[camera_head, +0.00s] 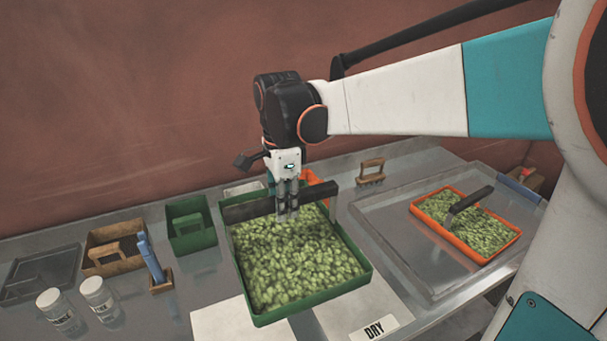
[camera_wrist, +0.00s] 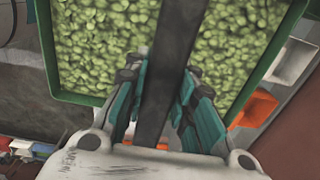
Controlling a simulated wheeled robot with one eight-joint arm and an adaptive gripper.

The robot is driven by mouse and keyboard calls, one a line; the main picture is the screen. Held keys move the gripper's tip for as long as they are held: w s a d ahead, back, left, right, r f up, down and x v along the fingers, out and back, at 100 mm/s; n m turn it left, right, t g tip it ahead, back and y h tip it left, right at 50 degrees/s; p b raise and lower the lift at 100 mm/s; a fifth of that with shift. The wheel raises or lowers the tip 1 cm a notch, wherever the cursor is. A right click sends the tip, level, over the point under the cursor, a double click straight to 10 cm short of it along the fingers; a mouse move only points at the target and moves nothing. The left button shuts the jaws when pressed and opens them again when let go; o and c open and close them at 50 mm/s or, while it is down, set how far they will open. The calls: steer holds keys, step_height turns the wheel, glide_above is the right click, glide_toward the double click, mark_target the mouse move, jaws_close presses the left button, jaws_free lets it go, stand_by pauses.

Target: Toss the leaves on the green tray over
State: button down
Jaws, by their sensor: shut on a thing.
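The green tray (camera_head: 318,297) stands at the middle of the bench, full of green leaves (camera_head: 297,262). The leaves lie in a fairly even layer, and they also show in the wrist view (camera_wrist: 105,45). My gripper (camera_head: 287,212) is over the back part of the tray. It is shut on a wide dark bar (camera_head: 248,209) that spans the tray near its back edge, with a grey upright at its right end. In the wrist view the dark bar (camera_wrist: 168,70) runs between my fingers and over the leaves. I cannot tell whether the bar is fixed to the tray.
An orange tray (camera_head: 440,233) of leaves with a dark-handled tool (camera_head: 468,200) lies right. A small green bin (camera_head: 190,228), a brown box (camera_head: 117,250) and white jars (camera_head: 97,295) stand left. A wooden-handled brush (camera_head: 371,172) lies behind. A DRY label (camera_head: 375,328) is in front.

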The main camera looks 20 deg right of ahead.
step_height(320, 180, up, 7)
steer(key=p, duration=0.4)
steer(key=shift+s+f, duration=0.1)
steer(key=shift+s, duration=0.05)
step_height(320, 180, down, 8)
steer(key=b, duration=0.4)
steer(key=shift+r+b, duration=0.25)
steer(key=shift+b, duration=0.05)
steer(key=shift+r+p, duration=2.9)
steer(key=shift+r, duration=0.9)
step_height(320, 180, down, 8)
steer(key=b, duration=0.5)
steer(key=shift+r, duration=0.45)
